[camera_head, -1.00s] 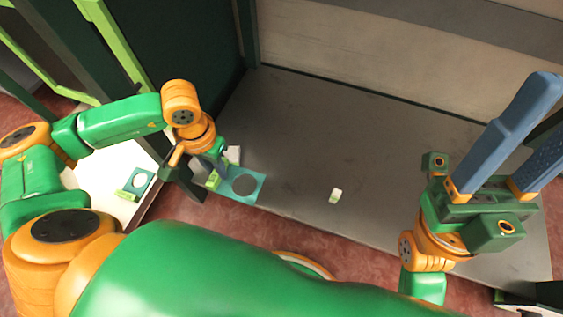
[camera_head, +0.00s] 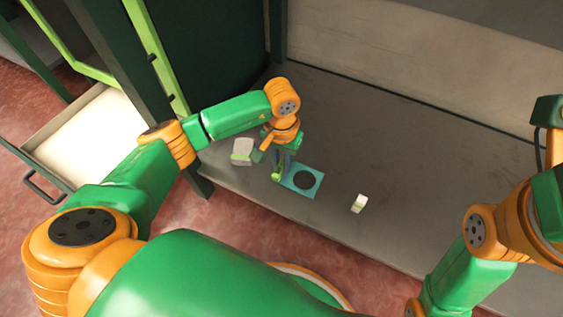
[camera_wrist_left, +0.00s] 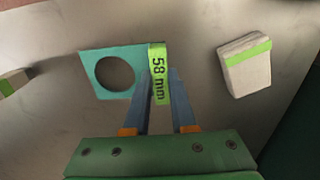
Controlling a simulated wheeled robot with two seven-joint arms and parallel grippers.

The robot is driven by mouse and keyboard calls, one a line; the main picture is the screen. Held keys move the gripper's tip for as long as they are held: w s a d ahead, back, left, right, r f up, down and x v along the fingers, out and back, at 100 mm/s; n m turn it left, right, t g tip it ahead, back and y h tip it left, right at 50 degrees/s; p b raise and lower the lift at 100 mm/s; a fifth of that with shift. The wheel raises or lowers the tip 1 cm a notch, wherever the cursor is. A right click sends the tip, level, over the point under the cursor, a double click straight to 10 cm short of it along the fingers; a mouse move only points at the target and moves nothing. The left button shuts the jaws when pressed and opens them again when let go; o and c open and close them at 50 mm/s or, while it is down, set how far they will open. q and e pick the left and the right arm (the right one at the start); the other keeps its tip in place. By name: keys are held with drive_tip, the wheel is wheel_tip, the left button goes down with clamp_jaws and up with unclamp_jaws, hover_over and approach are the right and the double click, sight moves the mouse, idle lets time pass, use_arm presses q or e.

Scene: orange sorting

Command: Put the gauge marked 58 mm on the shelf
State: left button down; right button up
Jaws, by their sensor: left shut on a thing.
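The 58 mm gauge is a teal plate (camera_head: 316,188) with a round hole and a bright green tab. In the left wrist view, the tab (camera_wrist_left: 158,73) reads "58 mm" and the plate lies to its left. My left gripper (camera_head: 282,165) is shut on the tab; its blue fingers (camera_wrist_left: 160,98) show in the left wrist view. The gauge is over the front part of the grey shelf (camera_head: 350,130). I cannot tell whether it touches the surface. My right gripper's fingers are outside the head view; only part of that arm shows at the right edge.
A pale block with a green band (camera_head: 242,150) is left of the gauge. A smaller pale block (camera_head: 359,203) is on the shelf to its right. An open white drawer (camera_head: 92,130) is at the left, partly hidden by my arm. The shelf behind is clear.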

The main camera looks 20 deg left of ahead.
use_arm(q)
drive_tip(key=shift+f, duration=0.2)
drive_tip(key=c, duration=0.7)
unclamp_jaws()
drive_tip(key=shift+c, duration=0.2)
